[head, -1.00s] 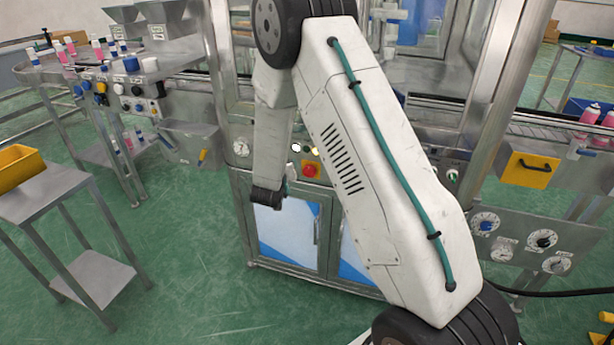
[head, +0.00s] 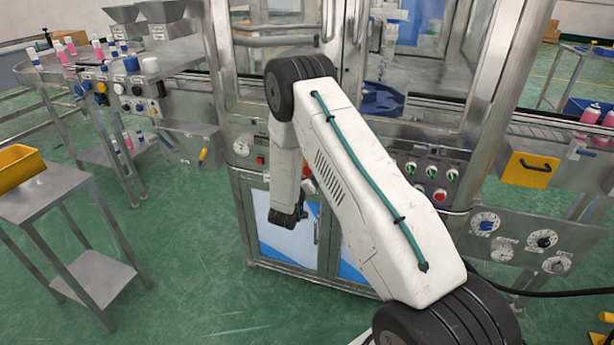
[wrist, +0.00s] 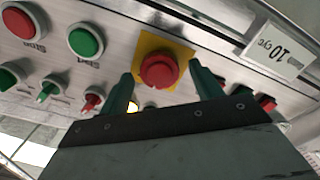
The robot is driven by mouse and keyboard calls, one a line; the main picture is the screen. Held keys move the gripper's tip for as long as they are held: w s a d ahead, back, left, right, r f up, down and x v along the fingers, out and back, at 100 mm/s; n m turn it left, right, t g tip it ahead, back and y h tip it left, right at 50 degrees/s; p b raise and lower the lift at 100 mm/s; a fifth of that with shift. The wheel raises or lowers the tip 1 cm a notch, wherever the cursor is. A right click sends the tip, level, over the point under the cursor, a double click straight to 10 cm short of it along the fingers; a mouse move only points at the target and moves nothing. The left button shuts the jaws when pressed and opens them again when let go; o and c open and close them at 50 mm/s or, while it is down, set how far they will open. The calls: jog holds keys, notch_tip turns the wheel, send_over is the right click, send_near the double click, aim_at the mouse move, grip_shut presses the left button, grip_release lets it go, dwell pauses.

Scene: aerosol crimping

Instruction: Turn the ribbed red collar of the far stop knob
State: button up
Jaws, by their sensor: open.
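In the wrist view a round red stop knob (wrist: 158,70) sits on a square yellow plate on the metal panel. Any ribs on its collar are too blurred to make out. My gripper (wrist: 161,80) is open, with one green finger on each side of the knob in the picture and a gap to it on both sides. I cannot tell whether the fingertips reach the knob's depth. In the head view a red knob (head: 307,169) shows partly behind my arm, and my fingers cannot be made out there.
In the wrist view a green button (wrist: 86,40), a red button (wrist: 20,20) and several small selectors flank the plate. A label (wrist: 278,48) is at upper right. In the head view another red knob (head: 440,195) is on the right panel.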

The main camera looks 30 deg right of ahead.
jog(key=shift+w+d, duration=0.15)
jog(key=shift+d, duration=0.1)
jog(key=shift+c, duration=0.4)
